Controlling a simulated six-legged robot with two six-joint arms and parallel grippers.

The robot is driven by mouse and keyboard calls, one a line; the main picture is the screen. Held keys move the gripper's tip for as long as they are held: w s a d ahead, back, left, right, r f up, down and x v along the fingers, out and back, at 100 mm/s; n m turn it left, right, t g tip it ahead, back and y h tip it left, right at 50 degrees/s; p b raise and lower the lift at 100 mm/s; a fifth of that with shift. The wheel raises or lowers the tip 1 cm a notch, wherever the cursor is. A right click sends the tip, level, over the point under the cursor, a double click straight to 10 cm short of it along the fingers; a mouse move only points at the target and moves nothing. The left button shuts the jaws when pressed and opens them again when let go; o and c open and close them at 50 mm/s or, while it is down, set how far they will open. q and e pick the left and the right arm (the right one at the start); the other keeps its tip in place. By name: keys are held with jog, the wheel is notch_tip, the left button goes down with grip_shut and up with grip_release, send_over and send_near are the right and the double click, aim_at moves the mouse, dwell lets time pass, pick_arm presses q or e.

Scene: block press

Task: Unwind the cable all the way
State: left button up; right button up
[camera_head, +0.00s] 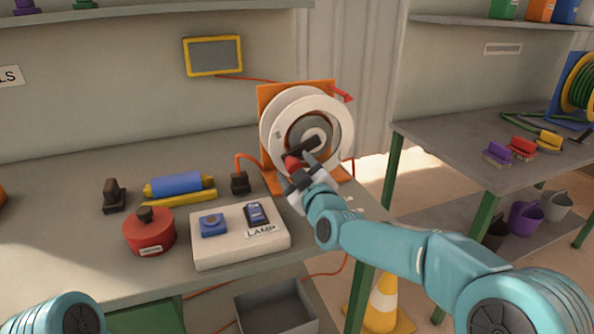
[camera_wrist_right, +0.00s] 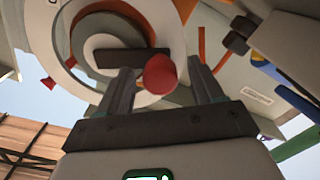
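The cable reel (camera_head: 340,110) has white discs on an orange stand (camera_head: 268,95) at the bench's right part. A dark crank bar (camera_head: 323,144) with a red knob (camera_head: 291,163) crosses its face; the knob also shows in the wrist view (camera_wrist_right: 160,76). Orange cable (camera_head: 248,158) runs from the reel's left side to a dark plug block (camera_head: 240,183). Cable wound between the discs is mostly hidden. My right gripper (camera_head: 299,167) is at the crank, its fingers apart on either side of the knob, with small gaps showing in the wrist view. My left gripper is outside the view.
A white lamp box (camera_head: 230,255) with blue switches, a red round canister (camera_head: 150,236), a blue roller (camera_head: 177,184) and a dark stamp (camera_head: 115,196) stand left of the reel. A grey bin (camera_head: 275,310) and a traffic cone (camera_head: 384,302) are below. Another bench (camera_head: 470,150) stands right.

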jog(key=b+v, duration=0.1)
jog(key=v, duration=1.5)
jog(key=shift+s, duration=0.2)
